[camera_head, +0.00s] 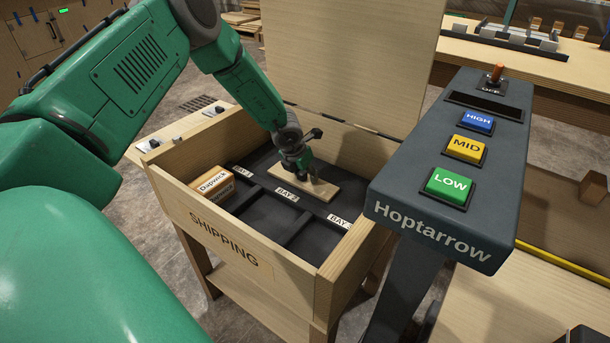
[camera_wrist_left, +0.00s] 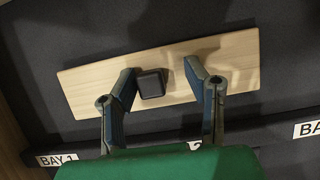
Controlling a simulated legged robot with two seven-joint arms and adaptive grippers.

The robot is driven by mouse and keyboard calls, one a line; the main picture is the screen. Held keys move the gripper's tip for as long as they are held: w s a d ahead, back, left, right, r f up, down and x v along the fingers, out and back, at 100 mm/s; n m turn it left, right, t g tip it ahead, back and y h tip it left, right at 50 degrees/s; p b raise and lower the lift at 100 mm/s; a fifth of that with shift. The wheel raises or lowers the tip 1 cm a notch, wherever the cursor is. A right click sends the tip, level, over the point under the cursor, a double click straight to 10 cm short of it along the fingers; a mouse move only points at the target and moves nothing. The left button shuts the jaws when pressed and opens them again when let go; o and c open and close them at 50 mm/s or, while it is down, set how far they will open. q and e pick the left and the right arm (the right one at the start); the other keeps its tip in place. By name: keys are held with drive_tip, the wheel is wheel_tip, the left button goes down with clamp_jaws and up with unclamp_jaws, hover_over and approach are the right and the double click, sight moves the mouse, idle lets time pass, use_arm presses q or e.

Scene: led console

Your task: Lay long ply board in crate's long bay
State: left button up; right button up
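The long ply board (camera_head: 318,188) is a pale plank in the long bay (camera_head: 350,150) at the back of the shipping crate (camera_head: 215,228). It runs roughly along the divider. I cannot tell whether it lies flat on the floor. In the left wrist view the board (camera_wrist_left: 100,83) has a dark square knob (camera_wrist_left: 151,84) at its middle. My left gripper (camera_head: 305,172) is low over the board. In the wrist view its fingers (camera_wrist_left: 160,80) are apart, one on each side of the knob, with a gap showing. My right gripper is not in view.
A small wooden block labelled Dapwick (camera_head: 213,182) sits in the crate's left front bay. The front bays beside it are empty. The crate's lid (camera_head: 345,60) stands open behind. The Hoptarrow console (camera_head: 420,195) with blue, yellow and green buttons stands close on the right.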

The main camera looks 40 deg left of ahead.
use_arm(q)
drive_tip(key=shift+d+r, duration=0.15)
drive_tip(key=shift+d, duration=0.1)
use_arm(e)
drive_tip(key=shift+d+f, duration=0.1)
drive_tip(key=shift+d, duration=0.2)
use_arm(q)
drive_tip(key=p+v, duration=0.3)
drive_tip(key=v, duration=0.8)
drive_tip(key=shift+s+a+r+p, duration=0.2)
drive_tip(key=shift+s+r+p, duration=0.05)
drive_tip(key=shift+r+p, duration=0.1)
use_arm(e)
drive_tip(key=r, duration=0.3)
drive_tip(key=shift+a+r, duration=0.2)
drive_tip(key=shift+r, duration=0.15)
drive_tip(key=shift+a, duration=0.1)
